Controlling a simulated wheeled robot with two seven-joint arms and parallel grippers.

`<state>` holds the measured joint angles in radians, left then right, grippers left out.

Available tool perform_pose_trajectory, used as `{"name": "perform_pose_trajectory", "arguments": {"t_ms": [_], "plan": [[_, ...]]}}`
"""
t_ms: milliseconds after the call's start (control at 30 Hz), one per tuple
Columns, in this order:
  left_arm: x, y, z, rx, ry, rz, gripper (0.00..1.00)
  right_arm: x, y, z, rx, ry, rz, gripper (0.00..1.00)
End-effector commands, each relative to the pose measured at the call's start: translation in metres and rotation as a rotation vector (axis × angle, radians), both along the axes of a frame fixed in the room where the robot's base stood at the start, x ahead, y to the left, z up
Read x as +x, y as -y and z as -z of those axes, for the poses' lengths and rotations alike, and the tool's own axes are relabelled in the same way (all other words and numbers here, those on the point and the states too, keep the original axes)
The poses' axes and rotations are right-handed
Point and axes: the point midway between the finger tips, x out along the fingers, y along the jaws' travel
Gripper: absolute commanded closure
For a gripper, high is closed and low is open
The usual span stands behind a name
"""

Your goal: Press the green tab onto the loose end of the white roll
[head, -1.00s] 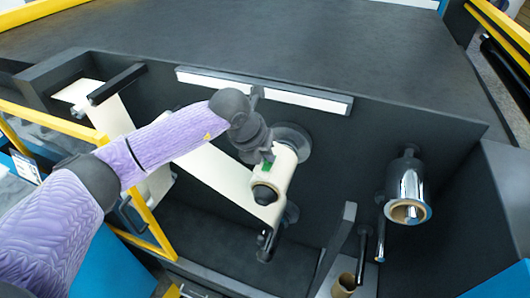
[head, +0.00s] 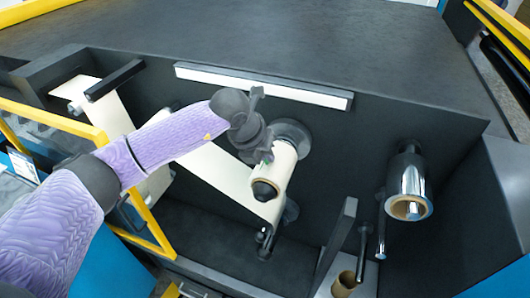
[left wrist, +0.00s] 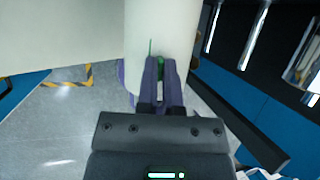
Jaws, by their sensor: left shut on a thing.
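The white roll (head: 279,172) sits on a spindle on the dark machine wall in the head view, with a white web running from it to the upper left. Its pale surface fills the upper middle of the left wrist view (left wrist: 174,25). My left gripper (head: 264,156) is at the roll's upper left side. In the left wrist view its fingers (left wrist: 160,64) are shut on the green tab (left wrist: 160,62), of which only a sliver shows, in front of the roll. I cannot tell whether the tab touches the roll. The loose end is not clear to see. My right gripper is out of view.
A shiny metal roller (head: 408,183) with a cardboard core stands at the right. A grey upright bar (head: 338,245) and a short cardboard tube (head: 344,284) are at the lower middle. A yellow frame (head: 60,122) borders the left side.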

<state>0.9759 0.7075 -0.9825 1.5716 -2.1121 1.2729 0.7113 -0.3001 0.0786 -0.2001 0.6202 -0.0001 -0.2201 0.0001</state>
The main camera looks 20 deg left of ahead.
Motion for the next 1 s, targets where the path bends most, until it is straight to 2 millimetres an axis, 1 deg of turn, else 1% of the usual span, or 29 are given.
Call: {"name": "perform_pose_trajectory", "arguments": {"t_ms": [300,333,500,800,867,967,1000], "plan": [[-0.001,0.001,0.001,0.0,-0.003,0.002,1.0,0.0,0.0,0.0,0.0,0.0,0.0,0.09],[-0.001,0.001,0.001,0.0,-0.003,0.002,0.86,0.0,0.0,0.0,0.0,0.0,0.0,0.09],[-0.001,0.0,0.001,0.0,-0.003,0.001,0.51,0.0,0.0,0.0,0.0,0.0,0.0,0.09],[-0.001,0.0,-0.002,0.0,-0.001,0.0,0.51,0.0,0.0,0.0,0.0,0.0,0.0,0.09],[-0.003,-0.002,-0.008,-0.001,0.002,0.001,0.51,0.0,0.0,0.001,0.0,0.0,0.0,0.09],[-0.012,-0.008,-0.029,0.001,0.004,0.001,0.51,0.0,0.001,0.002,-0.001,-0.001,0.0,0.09],[-0.016,-0.01,-0.039,0.0,0.004,0.0,0.51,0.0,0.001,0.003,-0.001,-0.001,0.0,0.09]]}}
